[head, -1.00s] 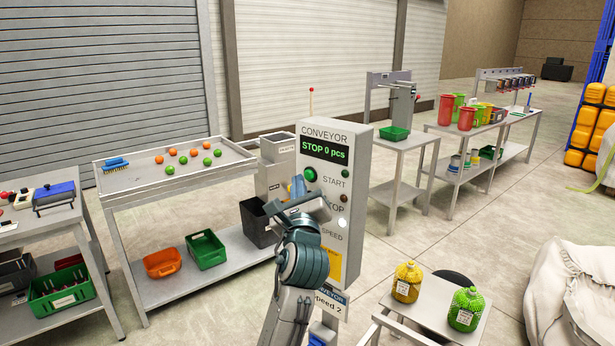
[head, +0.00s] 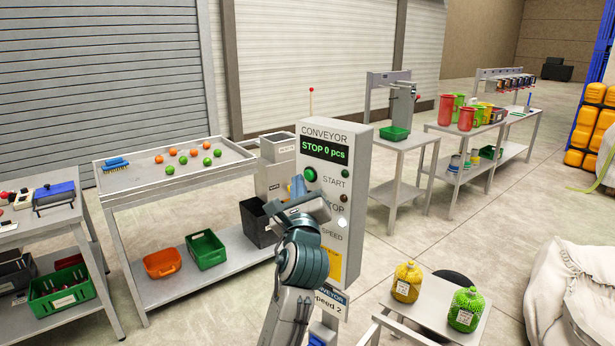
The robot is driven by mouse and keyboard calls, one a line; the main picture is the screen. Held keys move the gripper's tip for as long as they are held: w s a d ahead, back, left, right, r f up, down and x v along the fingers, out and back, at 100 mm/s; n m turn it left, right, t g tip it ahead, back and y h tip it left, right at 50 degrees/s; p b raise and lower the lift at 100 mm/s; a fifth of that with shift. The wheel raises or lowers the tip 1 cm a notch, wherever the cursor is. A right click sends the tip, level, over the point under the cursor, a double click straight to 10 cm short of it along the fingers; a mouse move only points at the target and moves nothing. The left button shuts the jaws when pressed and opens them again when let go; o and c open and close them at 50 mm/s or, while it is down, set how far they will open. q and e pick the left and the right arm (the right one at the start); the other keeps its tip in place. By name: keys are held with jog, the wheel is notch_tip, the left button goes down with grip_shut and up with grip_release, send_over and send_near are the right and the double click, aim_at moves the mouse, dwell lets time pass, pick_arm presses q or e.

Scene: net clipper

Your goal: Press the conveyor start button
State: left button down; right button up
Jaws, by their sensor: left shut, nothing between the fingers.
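The conveyor control box (head: 359,165) stands upright in the middle of the head view. Its display (head: 325,148) reads "STOP 0 pcs". The green start button (head: 310,174) is on the panel's left side, beside the word START. My left gripper (head: 297,184) is shut and empty. Its tips are just below and left of the green button; I cannot tell whether they touch the panel. My left wrist covers part of the STOP label and the panel's lower left. My right gripper is not in view.
A tray table (head: 122,190) with orange and green balls and a blue brush stands at the left. A small stand (head: 432,310) with yellow and green netted jars is at the lower right. Workbenches (head: 404,144) stand behind on the right.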

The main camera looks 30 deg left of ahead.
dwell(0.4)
pick_arm(q)
jog(key=shift+w+p, duration=0.4)
